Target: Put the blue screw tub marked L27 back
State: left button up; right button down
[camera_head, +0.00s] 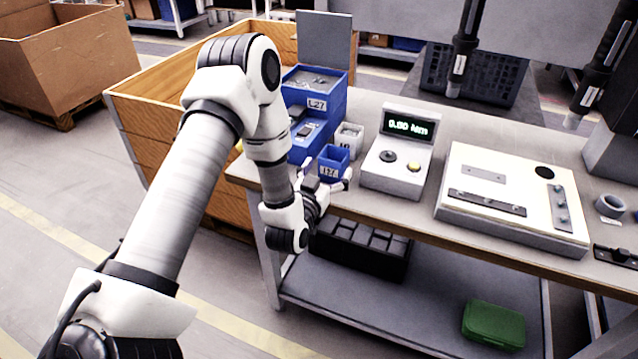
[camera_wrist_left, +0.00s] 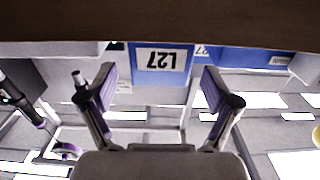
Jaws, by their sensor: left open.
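The small blue screw tub (camera_head: 333,157) marked L27 stands upright near the left end of the workbench, left of the torque meter. In the left wrist view the tub (camera_wrist_left: 160,75) appears upside down, its label centred between the fingers. My left gripper (camera_head: 329,182) is open in front of the tub, one finger to each side; I cannot tell whether they touch it. A larger blue bin (camera_head: 326,103) with an L27 label stands behind, at the bench's left end. My right gripper is out of view.
A small light-coloured tub (camera_head: 349,136) stands close behind the blue one. The torque meter (camera_head: 398,172) is just to the right, with a white fixture board (camera_head: 480,222) beyond. Another blue bin (camera_head: 306,142) is at left. Tools hang over the right side.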

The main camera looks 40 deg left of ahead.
pick_arm(q)
jog(key=v, duration=0.7)
jog(key=s+d+f+m+g+h, duration=0.15)
jog(key=s+d+f+g, duration=0.3)
jog(key=f, duration=0.45)
jog(key=s+d+f+m+g+h, duration=0.1)
jog(key=s+d+f+g+h, duration=0.3)
jog(key=f, duration=0.6)
jog(key=s+d+f+g, duration=0.1)
jog(key=s+f+g, duration=0.2)
jog(key=s, duration=0.6)
jog(key=s+d+f+g, duration=0.1)
jog(key=s+f+g, duration=0.3)
jog(key=s, duration=0.5)
jog(key=shift+d+g+y+b, duration=0.3)
jog(key=shift+d+g+y, duration=0.15)
jog(key=shift+g, duration=0.6)
jog(key=shift+a, duration=0.1)
